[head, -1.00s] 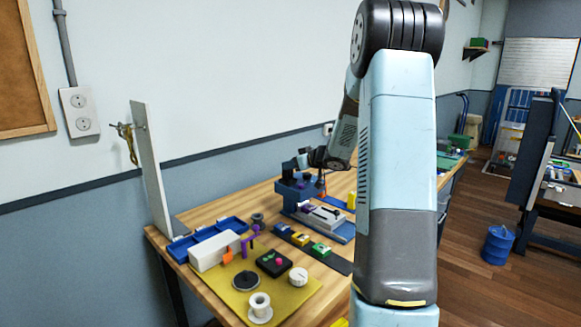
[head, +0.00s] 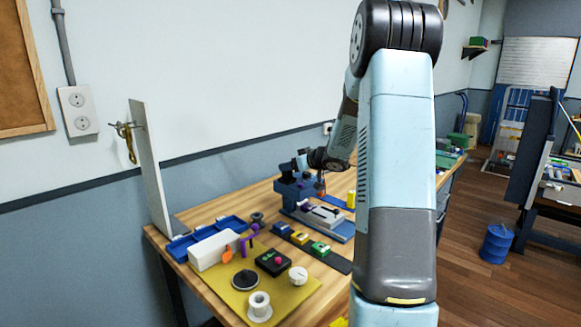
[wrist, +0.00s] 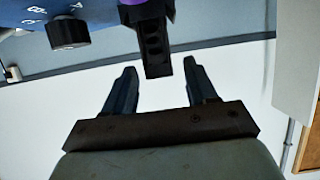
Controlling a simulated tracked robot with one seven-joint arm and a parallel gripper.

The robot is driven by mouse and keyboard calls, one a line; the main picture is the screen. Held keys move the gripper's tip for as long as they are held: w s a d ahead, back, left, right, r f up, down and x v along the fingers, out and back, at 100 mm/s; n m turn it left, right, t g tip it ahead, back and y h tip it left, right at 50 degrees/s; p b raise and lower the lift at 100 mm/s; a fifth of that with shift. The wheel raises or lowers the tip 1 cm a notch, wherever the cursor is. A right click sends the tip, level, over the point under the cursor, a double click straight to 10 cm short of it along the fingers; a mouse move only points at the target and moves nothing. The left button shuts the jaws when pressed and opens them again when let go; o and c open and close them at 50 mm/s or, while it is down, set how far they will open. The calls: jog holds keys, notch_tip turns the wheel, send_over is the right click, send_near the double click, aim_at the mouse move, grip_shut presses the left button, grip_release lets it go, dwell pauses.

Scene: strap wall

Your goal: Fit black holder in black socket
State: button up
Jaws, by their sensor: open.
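In the wrist view, my gripper (wrist: 160,66) is open, its two dark fingers spread apart. A black block with recesses in its face (wrist: 155,45) reaches into the gap between the fingertips, with clear space on both sides. I cannot tell whether it is the black holder or the black socket. A purple part (wrist: 124,12) adjoins its upper end. A blue machine body with white letters and a black knob (wrist: 68,32) is at upper left. In the head view, my gripper is small beside the blue machine (head: 292,190) on the bench, and its fingers are unclear.
The wooden bench (head: 216,208) holds a blue tray (head: 232,222), a white box (head: 212,250), a yellow mat (head: 225,300) with small parts, and a dark strip with coloured blocks (head: 300,238). An upright white panel (head: 150,175) stands at the bench's left end.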

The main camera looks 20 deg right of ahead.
jog(key=v, duration=1.1)
jog(key=s+a+r+m+h, duration=0.2)
jog(key=s+r+h, duration=0.1)
jog(key=r+h, duration=0.15)
jog(key=s+a+r+m+h, duration=0.1)
jog(key=s+a+r+h, duration=0.15)
jog(key=r, duration=0.35)
jog(key=s+a+f+g, duration=0.1)
jog(key=s+a+g, duration=0.1)
jog(key=s+a, duration=0.3)
jog(key=s+a+f+m+g+y, duration=0.1)
jog(key=s+a, duration=0.5)
jog(key=s, duration=0.8)
jog(key=s+a+f+g+y, duration=0.1)
jog(key=s+a, duration=0.4)
jog(key=s, duration=0.5)
jog(key=f+g, duration=0.1)
jog(key=g, duration=0.1)
jog(key=shift+s+a+f+g, duration=0.2)
jog(key=shift+a+f+g, duration=0.15)
jog(key=shift+f+g, duration=0.05)
